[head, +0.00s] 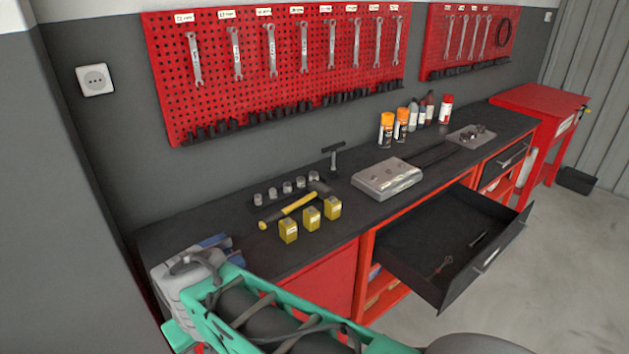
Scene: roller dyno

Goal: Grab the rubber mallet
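The rubber mallet (290,211) lies on the dark workbench top in the head view, left of centre. My teal and grey arm shows at the lower left, in front of the bench and apart from the mallet. I cannot make out the fingers of my gripper.
A grey metal box (387,179) and a T-shaped tool (333,155) are right of and behind the mallet. Bottles and cans (401,124) stand farther right. An open drawer (450,245) juts from the bench front. A red pegboard (280,62) holds wrenches above.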

